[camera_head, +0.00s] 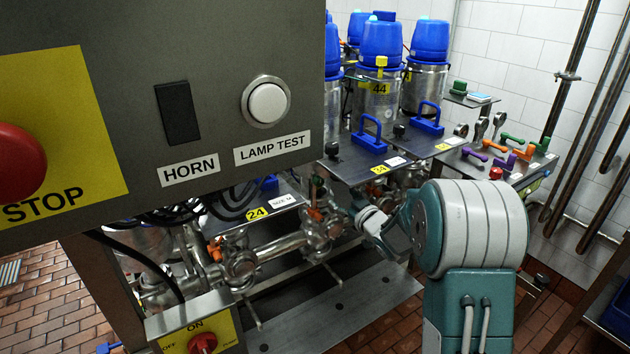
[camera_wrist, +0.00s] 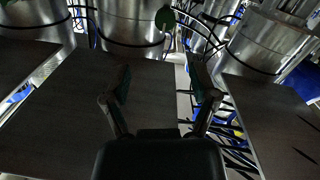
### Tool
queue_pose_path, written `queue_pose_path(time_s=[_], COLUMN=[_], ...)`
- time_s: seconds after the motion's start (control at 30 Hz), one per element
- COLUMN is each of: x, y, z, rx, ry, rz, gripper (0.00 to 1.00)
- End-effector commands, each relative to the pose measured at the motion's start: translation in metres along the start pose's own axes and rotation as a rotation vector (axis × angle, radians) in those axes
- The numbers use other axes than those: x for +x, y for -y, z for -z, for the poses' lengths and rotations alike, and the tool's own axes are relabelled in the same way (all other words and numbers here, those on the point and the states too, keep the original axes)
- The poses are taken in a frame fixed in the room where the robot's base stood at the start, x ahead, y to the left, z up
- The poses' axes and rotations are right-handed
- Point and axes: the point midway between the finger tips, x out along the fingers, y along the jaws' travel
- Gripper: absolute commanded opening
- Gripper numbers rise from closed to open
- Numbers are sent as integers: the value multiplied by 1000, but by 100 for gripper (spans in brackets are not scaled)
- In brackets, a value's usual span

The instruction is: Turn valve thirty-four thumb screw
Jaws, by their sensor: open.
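My gripper (camera_wrist: 161,84) is open in the wrist view, its two dark fingers apart with no object between them. Dark flat plates lie beyond the fingers, with steel cylinders at the top. In the head view my arm reaches in from the lower right, and its end is among the pipes near the middle, where the fingers are hard to make out. A yellow label (camera_head: 380,169) sits on a dark plate there; its number is too small to read surely. I cannot pick out valve thirty-four's thumb screw in either view.
A grey control box (camera_head: 200,100) with a red STOP button (camera_head: 18,165) blocks the upper left. Steel pipework (camera_head: 280,245) marked 24 runs below it. Blue-capped cylinders (camera_head: 430,42) stand behind. A shelf with coloured handles (camera_head: 500,160) is at right.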

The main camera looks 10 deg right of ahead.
Motion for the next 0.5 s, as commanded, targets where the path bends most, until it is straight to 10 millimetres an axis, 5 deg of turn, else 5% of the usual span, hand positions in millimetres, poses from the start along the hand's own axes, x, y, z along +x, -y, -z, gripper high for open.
queue_pose_path(time_s=[0.27,0.5], x=[11,50], y=[6,8], z=[-12,-10], rx=[8,8], ry=[-59,-58], rz=[45,46], gripper=[76,76])
